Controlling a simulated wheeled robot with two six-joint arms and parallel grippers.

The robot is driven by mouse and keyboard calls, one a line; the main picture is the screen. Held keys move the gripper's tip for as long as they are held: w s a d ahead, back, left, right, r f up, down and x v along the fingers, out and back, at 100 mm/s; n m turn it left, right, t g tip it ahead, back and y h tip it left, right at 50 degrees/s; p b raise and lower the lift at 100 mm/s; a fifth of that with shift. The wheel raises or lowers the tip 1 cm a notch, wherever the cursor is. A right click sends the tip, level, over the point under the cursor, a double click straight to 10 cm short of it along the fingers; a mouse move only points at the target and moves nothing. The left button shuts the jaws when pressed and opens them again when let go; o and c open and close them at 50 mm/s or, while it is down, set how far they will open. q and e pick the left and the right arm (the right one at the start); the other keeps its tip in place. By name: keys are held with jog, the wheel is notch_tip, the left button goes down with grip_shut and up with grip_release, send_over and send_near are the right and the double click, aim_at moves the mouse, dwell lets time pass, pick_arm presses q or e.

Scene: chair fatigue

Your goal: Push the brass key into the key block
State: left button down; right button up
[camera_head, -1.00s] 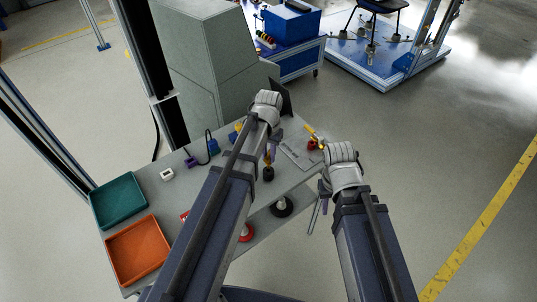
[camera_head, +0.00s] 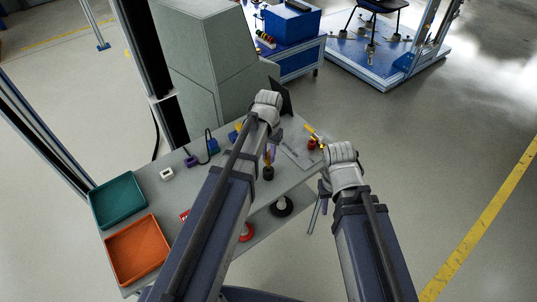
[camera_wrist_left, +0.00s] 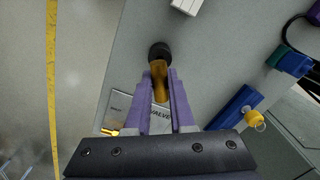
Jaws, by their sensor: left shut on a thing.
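The blue key block (camera_wrist_left: 235,107) lies right of my left gripper in the left wrist view. A round brass piece (camera_wrist_left: 255,119), which looks like the brass key's head, is at its side. How deep the key sits cannot be told. In the head view a blue and yellow patch (camera_head: 236,133) shows beside my left arm. My left gripper (camera_wrist_left: 160,82) has purple fingers shut on an amber-handled tool (camera_wrist_left: 159,72) with a black round end. It also shows in the head view (camera_head: 270,158). My right gripper (camera_head: 324,190) is at the table's right edge; its jaw opening is unclear.
A grey plate marked VALVE (camera_wrist_left: 160,112) lies under my left gripper, with a red and yellow valve (camera_head: 313,141) beyond. A teal tray (camera_head: 118,203) and an orange tray (camera_head: 138,249) are at the left. A corded blue plug (camera_head: 211,146) and a white block (camera_head: 167,174) stand near the back edge.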

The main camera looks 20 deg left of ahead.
pick_arm(q)
jog(key=shift+f+b, duration=1.8)
jog(key=shift+f, duration=0.1)
jog(key=c, duration=0.7)
grip_release()
jog(key=shift+r, duration=0.1)
notch_tip(320, 180, up, 8)
jog(key=p, duration=0.8)
jog(key=s+d+m+y, duration=0.1)
jog(key=s+d+m, duration=0.1)
jog(key=s+d, duration=0.8)
jog(key=s, duration=0.4)
jog(key=shift+s+d, duration=0.25)
